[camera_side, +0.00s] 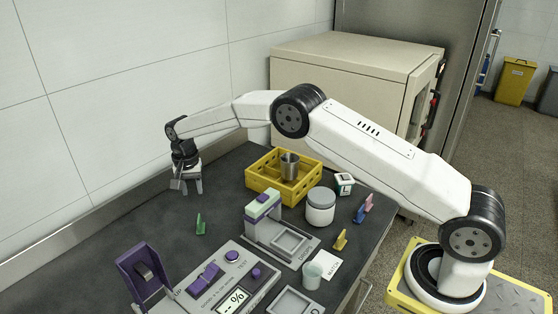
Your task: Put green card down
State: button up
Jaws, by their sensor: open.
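A small green card (200,224) stands upright on the dark worktop (150,227), left of the middle. My gripper (188,187) points down over the far left part of the worktop. It is open, its two fingers are apart, and I see nothing held between them. In the picture it is above and slightly left of the green card, and apart from it.
A yellow crate (262,184) holds a metal cup (289,167). A white jar (320,208), a yellow card (340,240) and pink and blue cards (364,208) stand to the right. A purple-and-grey device (222,285) fills the front. Worktop around the green card is clear.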

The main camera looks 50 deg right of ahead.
jog(key=shift+s+r, duration=0.1)
jog(key=s+d+r+n+t, duration=0.1)
jog(key=s+d+r+n, duration=0.2)
jog(key=s, duration=0.4)
jog(key=s+r+n, duration=0.2)
jog(key=s+r, duration=0.2)
jog(key=s, duration=0.4)
jog(key=s+d+n+t, duration=0.1)
jog(key=s+n, duration=0.3)
jog(key=s, duration=1.4)
jog(key=shift+s+d+f+t, duration=0.2)
jog(key=shift+s+d+t, duration=0.15)
jog(key=shift+d, duration=0.15)
